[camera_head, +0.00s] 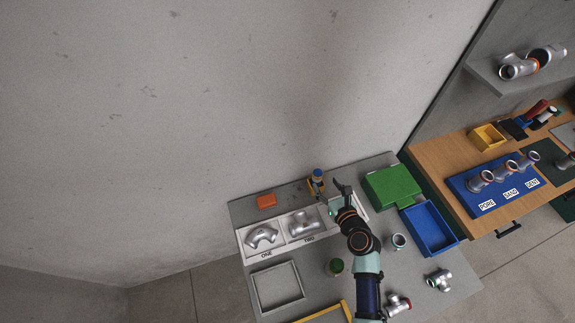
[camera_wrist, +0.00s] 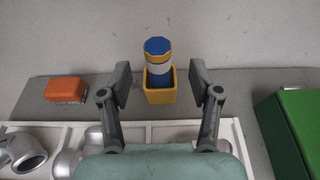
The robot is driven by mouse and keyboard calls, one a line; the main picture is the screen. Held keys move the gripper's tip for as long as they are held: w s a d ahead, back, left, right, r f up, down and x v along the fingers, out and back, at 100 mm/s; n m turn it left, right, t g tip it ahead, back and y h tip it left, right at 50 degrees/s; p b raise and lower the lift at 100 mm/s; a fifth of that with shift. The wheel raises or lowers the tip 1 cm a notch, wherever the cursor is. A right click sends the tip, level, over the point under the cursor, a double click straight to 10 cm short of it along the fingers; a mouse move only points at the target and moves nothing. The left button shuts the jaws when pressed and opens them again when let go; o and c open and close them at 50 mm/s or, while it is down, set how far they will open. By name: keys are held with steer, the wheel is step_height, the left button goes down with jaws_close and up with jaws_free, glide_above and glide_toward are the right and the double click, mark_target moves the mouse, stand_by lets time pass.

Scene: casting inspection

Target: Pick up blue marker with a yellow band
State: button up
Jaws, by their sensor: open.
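The blue marker (camera_wrist: 158,50) stands upright in a small yellow holder (camera_wrist: 160,94) near the back edge of the grey table. It has a blue top, a thin yellow band, a pale section and a blue lower part that goes down into the holder. In the head view the marker (camera_head: 317,173) stands just left of my gripper (camera_head: 340,189). In the wrist view my gripper (camera_wrist: 161,85) is open and empty, with one finger on each side of the holder and a gap to both. The marker's lower end is hidden in the holder.
An orange block (camera_wrist: 65,89) lies left of the holder. A white tray (camera_head: 251,253) with metal pipe fittings lies in front. A green box (camera_head: 392,186) and a blue bin (camera_head: 449,243) stand to the right. The wall is close behind the holder.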

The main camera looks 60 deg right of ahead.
mark_target(320, 178)
steer(key=shift+s, duration=0.2)
steer(key=shift+w+f, duration=0.1)
steer(key=shift+f, duration=0.2)
steer(key=shift+w+d+b, duration=0.35)
steer(key=shift+w+d, duration=0.2)
steer(key=shift+w, duration=0.1)
steer(key=shift+w+f, duration=0.15)
steer(key=shift+f, duration=0.1)
steer(key=b+x, duration=0.2)
steer(key=x, duration=0.3)
steer(key=shift+a, duration=0.15)
steer(key=shift+r, duration=0.1)
jaws_close()
